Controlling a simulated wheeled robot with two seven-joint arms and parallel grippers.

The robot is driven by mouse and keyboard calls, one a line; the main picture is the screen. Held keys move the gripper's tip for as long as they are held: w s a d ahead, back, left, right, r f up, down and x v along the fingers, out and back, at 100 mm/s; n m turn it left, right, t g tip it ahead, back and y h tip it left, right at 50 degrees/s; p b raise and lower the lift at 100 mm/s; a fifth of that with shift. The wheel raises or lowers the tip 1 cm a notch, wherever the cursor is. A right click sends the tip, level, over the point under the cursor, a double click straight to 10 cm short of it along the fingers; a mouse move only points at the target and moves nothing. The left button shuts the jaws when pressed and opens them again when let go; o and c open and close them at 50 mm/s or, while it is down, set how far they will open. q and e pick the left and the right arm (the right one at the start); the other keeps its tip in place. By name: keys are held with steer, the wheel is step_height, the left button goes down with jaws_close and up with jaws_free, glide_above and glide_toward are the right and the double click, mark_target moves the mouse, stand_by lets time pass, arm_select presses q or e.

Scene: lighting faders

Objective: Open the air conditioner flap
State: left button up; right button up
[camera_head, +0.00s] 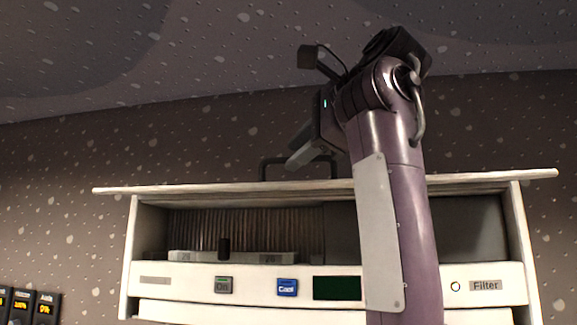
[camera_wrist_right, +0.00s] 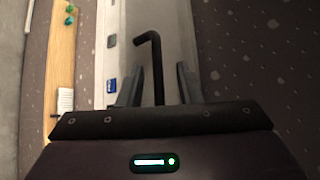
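The white air conditioner (camera_head: 245,283) hangs on the wall. Its flap (camera_head: 150,188) shows edge-on as a board along the top, and the inside shows below it. A black bar handle (camera_head: 264,168) stands up from the flap. My right gripper (camera_head: 297,160) is at this handle, above the flap, with the arm crossing the unit's right part. In the right wrist view the handle (camera_wrist_right: 154,60) lies between the two fingers of my right gripper (camera_wrist_right: 158,84), with gaps visible on both sides. The fingers are apart. My left gripper is in no view.
Inside the unit are a ribbed panel (camera_head: 280,228) and a scale with a dark slider (camera_head: 224,248). The front has a grey button (camera_head: 224,285), a blue Cool button (camera_head: 287,287), a dark display (camera_head: 337,288) and a Filter label (camera_head: 485,286). Small panels (camera_head: 30,304) stand at lower left.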

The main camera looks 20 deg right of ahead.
steer(key=b+v, duration=0.1)
steer(key=v, duration=0.3)
steer(key=shift+s, duration=0.1)
stand_by(0.4)
